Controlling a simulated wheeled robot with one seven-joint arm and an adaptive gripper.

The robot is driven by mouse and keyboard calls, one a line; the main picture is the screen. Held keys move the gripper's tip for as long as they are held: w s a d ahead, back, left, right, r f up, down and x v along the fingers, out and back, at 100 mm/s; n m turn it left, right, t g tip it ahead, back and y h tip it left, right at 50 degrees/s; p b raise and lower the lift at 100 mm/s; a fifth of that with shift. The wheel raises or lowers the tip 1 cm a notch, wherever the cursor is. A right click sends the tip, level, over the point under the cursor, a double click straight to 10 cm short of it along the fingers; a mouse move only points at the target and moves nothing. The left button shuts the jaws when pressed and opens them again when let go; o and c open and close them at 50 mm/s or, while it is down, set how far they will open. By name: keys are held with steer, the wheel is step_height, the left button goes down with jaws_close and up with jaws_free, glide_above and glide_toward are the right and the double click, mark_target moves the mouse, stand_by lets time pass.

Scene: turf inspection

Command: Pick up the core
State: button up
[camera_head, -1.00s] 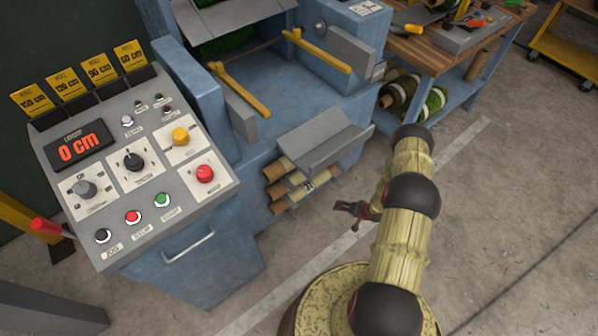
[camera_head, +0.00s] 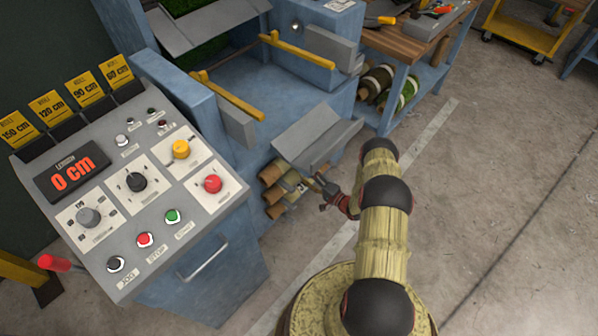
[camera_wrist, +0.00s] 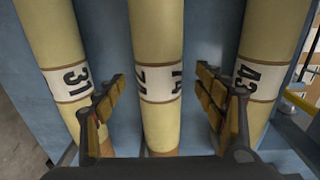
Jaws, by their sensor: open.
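Several tan cardboard cores (camera_head: 271,176) stick out of the blue machine's side, below a grey tray. In the wrist view three cores stand side by side, each with a white number label: a left core (camera_wrist: 55,45), a middle core (camera_wrist: 157,40) and a right core (camera_wrist: 275,35). The left label reads 31, the right 43; the middle number is partly turned away. My gripper (camera_head: 328,196) is at the ends of the cores. In the wrist view my gripper (camera_wrist: 160,88) is open, one finger on each side of the middle core. I see no contact with it.
A grey tray (camera_head: 318,132) overhangs the cores. The control panel (camera_head: 125,190) shows 0 cm and stands left of them. A wooden bench (camera_head: 415,40) with rolls beneath is behind. A yellow cart (camera_head: 535,30) is at the far right. The concrete floor on the right is clear.

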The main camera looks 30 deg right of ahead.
steer(key=x, duration=0.1)
steer(key=b+x, duration=0.2)
steer(key=x, duration=0.1)
steer(key=shift+w+d+f, duration=0.1)
steer(key=shift+d+f, duration=0.15)
steer(key=shift+d, duration=0.1)
steer(key=shift+w+a, duration=0.15)
steer(key=shift+w, duration=0.3)
steer(key=shift+r, duration=0.1)
steer(key=c, duration=1.5)
steer(key=shift+c, duration=0.6)
